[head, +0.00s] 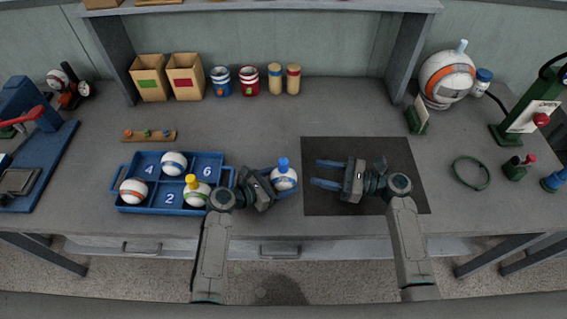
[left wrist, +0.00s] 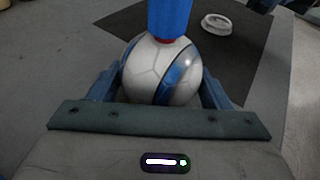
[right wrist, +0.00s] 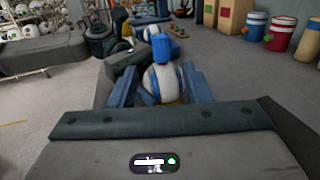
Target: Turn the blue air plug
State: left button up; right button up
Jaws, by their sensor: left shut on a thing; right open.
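A white ball with a blue stripe (head: 284,181) is held in my left gripper (head: 276,181), just left of the dark mat. The blue air plug (head: 283,163) stands upright on top of the ball. In the left wrist view the ball (left wrist: 160,72) sits between the two fingers, with the plug (left wrist: 170,18) above it, cut off by the frame. My right gripper (head: 317,173) is open and empty over the mat, its fingers pointing left toward the ball. In the right wrist view the ball (right wrist: 163,84) and plug (right wrist: 161,48) show ahead between the open fingers, apart from them.
A blue numbered tray (head: 145,208) holds several balls, one with a yellow plug (head: 191,182). The dark mat (head: 410,190) lies under my right gripper; a white ring (left wrist: 216,24) rests on it. A green loop (head: 471,173) lies right. Boxes and cups stand behind.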

aim_at(283, 164)
jog(key=x, duration=1.1)
jog(key=shift+w, duration=0.1)
